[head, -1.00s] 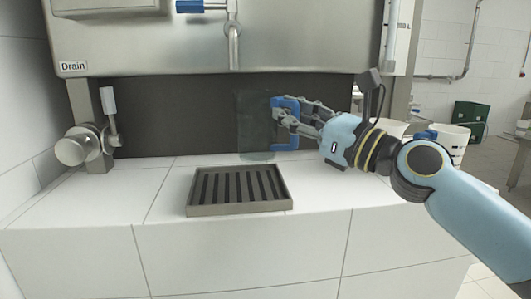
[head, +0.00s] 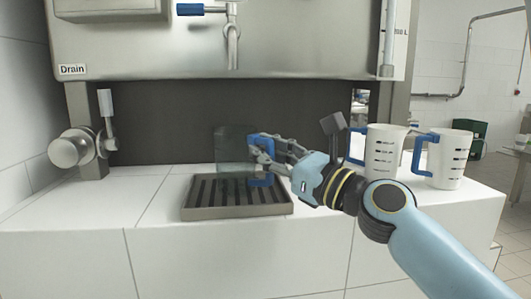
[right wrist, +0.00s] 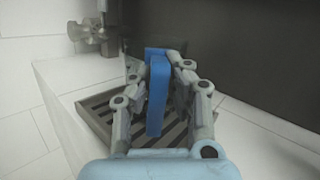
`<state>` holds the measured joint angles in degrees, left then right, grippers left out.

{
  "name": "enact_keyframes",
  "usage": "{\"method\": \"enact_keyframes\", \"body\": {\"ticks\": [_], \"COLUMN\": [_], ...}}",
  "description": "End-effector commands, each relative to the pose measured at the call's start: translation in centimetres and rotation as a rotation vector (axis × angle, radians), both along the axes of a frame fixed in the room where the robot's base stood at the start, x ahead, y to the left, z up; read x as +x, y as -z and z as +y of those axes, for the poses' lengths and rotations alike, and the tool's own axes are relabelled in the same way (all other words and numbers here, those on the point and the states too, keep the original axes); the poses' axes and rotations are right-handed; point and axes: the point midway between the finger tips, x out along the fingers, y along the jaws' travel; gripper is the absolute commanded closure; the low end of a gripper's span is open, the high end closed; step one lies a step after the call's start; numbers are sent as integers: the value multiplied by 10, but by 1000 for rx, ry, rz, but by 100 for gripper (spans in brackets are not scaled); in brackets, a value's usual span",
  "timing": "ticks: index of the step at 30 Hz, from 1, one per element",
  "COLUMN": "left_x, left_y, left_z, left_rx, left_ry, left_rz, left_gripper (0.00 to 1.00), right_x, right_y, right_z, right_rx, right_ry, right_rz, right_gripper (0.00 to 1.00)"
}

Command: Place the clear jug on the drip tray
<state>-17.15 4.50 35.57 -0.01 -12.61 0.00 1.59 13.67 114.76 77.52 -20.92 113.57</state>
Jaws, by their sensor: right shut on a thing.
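The clear jug (head: 233,150) is a dark, see-through vessel with a blue handle (head: 262,178). It is upright over the back right part of the drip tray (head: 238,212), a grey slatted tray on the white tiled counter. I cannot tell whether its base touches the slats. My right gripper (head: 264,152) is shut on the blue handle from the right. In the right wrist view the handle (right wrist: 158,95) stands between the two fingers, with the tray (right wrist: 95,120) below; the jug's body is hardly visible there. My left gripper is not in view.
Two white measuring jugs (head: 386,150) (head: 449,158) with blue handles stand on the counter at right, behind my right arm. A steel tank with a spout (head: 232,50) and blue lever hangs above the tray. A drain valve (head: 72,148) is at left. The counter left of the tray is clear.

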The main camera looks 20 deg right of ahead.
Motion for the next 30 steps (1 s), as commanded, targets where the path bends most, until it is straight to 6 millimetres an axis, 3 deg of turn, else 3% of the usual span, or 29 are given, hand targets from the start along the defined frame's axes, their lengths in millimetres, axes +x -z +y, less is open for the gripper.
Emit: {"method": "enact_keyframes", "body": {"ticks": [1, 6, 16, 22, 30], "left_x": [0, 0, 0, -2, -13], "left_y": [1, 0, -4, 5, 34], "left_z": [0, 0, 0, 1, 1], "left_rx": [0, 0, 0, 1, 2], "left_ry": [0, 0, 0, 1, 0], "left_rz": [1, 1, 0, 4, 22], "left_gripper": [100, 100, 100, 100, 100], "right_x": [0, 0, 0, -32, -84], "right_y": [1, 1, -5, 9, 25], "right_z": [0, 0, 0, -15, -38], "right_rx": [0, 0, -1, -7, -9], "right_ry": [0, 0, 0, -2, -5], "right_rz": [1, 1, 0, 5, 8], "right_gripper": [85, 65, 65, 65, 65]}}
